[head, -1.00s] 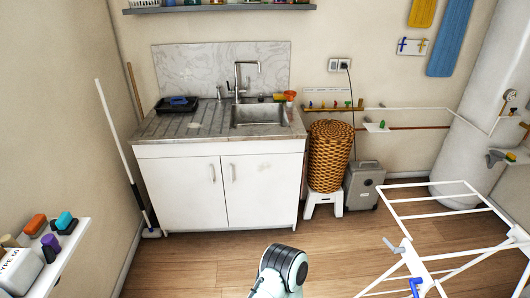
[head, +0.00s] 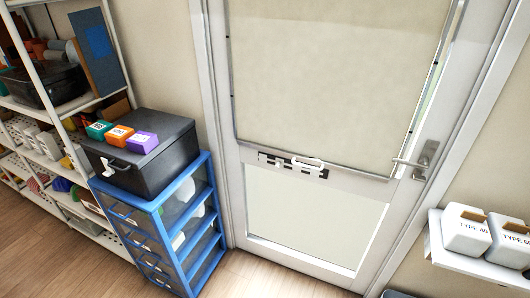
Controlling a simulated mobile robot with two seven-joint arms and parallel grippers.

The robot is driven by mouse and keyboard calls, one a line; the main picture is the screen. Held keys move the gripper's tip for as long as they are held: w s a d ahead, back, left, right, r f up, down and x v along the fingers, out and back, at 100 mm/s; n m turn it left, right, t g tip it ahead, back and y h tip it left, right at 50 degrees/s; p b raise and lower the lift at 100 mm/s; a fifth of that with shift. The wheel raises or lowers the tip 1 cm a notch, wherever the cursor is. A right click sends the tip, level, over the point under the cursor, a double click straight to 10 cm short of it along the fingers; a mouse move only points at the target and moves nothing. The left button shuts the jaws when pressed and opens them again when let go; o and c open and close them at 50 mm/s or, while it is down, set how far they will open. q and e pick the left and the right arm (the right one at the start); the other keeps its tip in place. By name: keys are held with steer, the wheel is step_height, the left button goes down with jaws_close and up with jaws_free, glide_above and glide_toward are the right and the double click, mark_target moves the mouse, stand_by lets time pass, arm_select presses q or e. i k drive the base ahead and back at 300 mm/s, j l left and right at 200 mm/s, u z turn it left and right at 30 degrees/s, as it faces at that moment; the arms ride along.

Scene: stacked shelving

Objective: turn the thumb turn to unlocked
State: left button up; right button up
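A white-framed door (head: 235,190) stands in the middle of the head view, tilted in the picture. A metal lever handle (head: 408,163) sits on a plate (head: 428,154) at the door's right side. I cannot make out a thumb turn on or near the plate at this size, so its position cannot be told. Neither of my grippers is in view.
A blue drawer unit (head: 158,238) stands left of the door, with a black box (head: 160,165) on top carrying small coloured blocks. White shelving (head: 95,100) is at far left. A wall shelf (head: 436,245) with white containers is at right. Wooden floor (head: 255,280) shows in front.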

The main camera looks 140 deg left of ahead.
mark_target(418, 177)
steer(key=u, duration=4.3)
